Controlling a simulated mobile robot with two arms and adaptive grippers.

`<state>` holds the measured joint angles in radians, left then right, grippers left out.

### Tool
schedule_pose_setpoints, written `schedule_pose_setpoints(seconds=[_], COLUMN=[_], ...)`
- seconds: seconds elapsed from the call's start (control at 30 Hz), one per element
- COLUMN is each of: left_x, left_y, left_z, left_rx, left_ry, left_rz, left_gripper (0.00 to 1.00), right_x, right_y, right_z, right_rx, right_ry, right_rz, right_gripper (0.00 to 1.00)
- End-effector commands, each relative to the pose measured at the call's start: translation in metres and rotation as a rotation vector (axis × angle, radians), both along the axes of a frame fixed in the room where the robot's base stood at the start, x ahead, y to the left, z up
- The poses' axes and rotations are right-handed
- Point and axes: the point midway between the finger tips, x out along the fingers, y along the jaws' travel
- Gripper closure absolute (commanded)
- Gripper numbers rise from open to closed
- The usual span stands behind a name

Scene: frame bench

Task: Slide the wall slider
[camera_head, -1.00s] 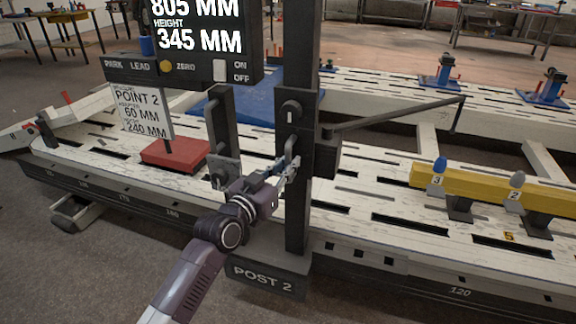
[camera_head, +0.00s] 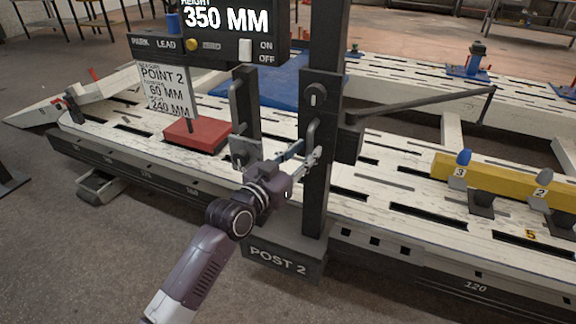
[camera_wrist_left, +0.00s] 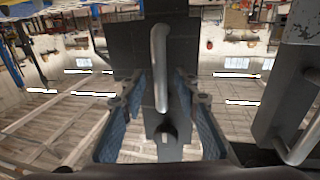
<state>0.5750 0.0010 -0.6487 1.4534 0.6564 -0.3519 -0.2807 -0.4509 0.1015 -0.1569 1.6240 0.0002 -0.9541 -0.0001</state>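The wall slider is a dark block (camera_head: 320,112) on the tall black post marked POST 2, with a grey bar handle (camera_head: 313,134) on its near face. My left gripper (camera_head: 303,153) is at the lower part of this handle, reaching in from the left. In the left wrist view, the handle (camera_wrist_left: 160,58) stands upright between the two spread blue-grey fingers (camera_wrist_left: 158,98), with a gap on each side. The gripper looks open around it; I see no clear contact. The display (camera_head: 225,17) reads height 350 MM, its upper lines cut off. My right gripper is out of view.
A second upright with a bar handle (camera_head: 234,108) stands just left of the gripper. A thin dark arm (camera_head: 425,103) sticks out right from the slider. A yellow rail (camera_head: 505,180) with numbered pegs lies at right. A red block (camera_head: 197,134) sits behind.

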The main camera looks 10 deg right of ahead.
Motion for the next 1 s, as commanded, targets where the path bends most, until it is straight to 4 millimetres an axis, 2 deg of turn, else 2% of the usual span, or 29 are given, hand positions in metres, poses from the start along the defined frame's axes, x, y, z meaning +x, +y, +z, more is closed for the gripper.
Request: schedule_pose_setpoints(seconds=[0.3, 0.5, 1.0], left_x=[-0.043, -0.062, -0.068], left_y=[0.044, 0.063, 0.069], left_z=[0.0, 0.0, 0.001], left_rx=[0.001, 0.0, -0.001], left_ry=[-0.001, 0.0, 0.0], left_rz=[0.001, 0.001, 0.001], left_gripper=[0.71, 0.71, 0.71], right_x=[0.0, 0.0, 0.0], right_y=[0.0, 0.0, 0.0], right_z=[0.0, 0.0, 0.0], right_rx=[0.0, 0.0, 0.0], right_ry=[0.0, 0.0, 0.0], right_rz=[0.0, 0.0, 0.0], right_gripper=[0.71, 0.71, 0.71])
